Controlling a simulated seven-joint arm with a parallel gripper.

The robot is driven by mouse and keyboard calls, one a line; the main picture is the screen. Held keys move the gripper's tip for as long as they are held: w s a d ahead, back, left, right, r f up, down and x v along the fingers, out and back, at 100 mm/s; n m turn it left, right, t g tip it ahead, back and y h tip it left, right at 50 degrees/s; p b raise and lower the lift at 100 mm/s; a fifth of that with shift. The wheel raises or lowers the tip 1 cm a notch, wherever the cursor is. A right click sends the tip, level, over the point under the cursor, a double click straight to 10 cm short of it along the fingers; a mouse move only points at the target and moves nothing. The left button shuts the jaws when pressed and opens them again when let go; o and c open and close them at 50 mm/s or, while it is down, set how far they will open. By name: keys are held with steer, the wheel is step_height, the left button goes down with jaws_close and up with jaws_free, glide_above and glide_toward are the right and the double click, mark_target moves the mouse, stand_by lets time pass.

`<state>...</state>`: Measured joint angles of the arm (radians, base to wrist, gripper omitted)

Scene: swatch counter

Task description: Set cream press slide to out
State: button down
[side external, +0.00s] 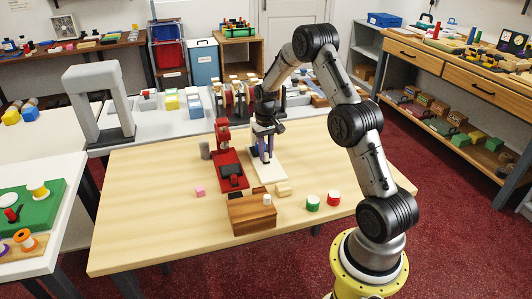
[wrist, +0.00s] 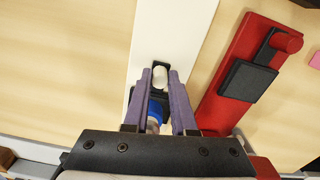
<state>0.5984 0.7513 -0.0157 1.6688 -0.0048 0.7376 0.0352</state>
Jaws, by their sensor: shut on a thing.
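The cream press (side external: 273,174) stands on the wooden table, right of a red press (side external: 230,183). In the wrist view its long cream base (wrist: 176,30) runs up the picture. My gripper (side external: 265,152) is over the cream press and points down. In the wrist view, my gripper's purple fingers (wrist: 161,80) are closed around a small pale knob (wrist: 160,74) on the base. A dark piece of the slide shows beside the knob. A blue part (wrist: 156,108) shows between the fingers. The fingers hide most of the slide, so its exact position is hard to tell.
The red press is close beside my gripper, with its black plate (wrist: 247,80) and red knob (wrist: 288,40). The table's left part is clear.

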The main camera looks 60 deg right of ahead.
stand_by(0.8)
steer(key=s+a, duration=0.6)
steer(key=c, duration=0.7)
jaws_free()
steer(key=shift+r, duration=0.15)
step_height(320, 180, up, 14)
steer(key=shift+f, duration=0.2)
